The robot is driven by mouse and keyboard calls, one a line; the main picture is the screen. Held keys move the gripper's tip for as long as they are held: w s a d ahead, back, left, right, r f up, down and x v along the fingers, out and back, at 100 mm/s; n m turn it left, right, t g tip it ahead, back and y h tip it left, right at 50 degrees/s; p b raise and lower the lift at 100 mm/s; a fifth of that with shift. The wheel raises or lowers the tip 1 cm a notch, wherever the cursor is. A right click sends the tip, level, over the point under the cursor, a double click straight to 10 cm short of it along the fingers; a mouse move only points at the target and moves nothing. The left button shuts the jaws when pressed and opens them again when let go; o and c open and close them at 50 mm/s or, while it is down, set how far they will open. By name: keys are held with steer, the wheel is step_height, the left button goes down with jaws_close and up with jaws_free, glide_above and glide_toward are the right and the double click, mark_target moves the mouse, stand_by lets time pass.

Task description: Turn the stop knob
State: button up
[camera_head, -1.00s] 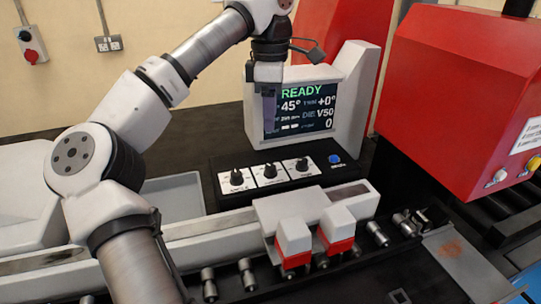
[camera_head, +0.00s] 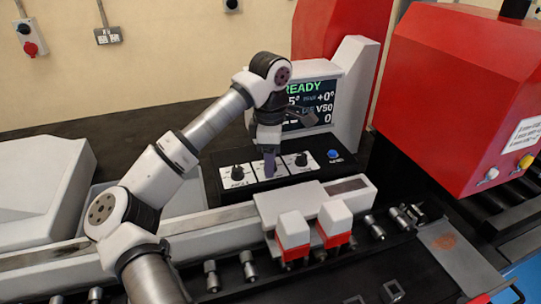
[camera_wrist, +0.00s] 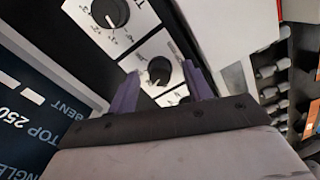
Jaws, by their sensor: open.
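Three black knobs sit on white plates on a black control panel (camera_head: 345,172): the left knob (camera_head: 238,172), a middle one, and the right knob (camera_head: 301,159). Their labels are too small to read, so I cannot tell which is the stop knob. My gripper (camera_head: 269,172) points down over the middle plate and hides its knob in the head view. In the wrist view, my open gripper (camera_wrist: 161,74) has its purple fingers on either side of the middle knob (camera_wrist: 160,70). Contact cannot be told. Another knob (camera_wrist: 110,12) shows above it.
A display (camera_head: 318,104) reading READY stands close behind my gripper, in a white housing. A blue button (camera_head: 334,155) is right of the knobs. In front are a grey rail (camera_head: 215,229) and two red-and-white blocks (camera_head: 294,235). A red machine housing (camera_head: 455,95) rises at right.

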steer(key=shift+f, duration=0.1)
steer(key=shift+c, duration=0.4)
steer(key=c, duration=0.9)
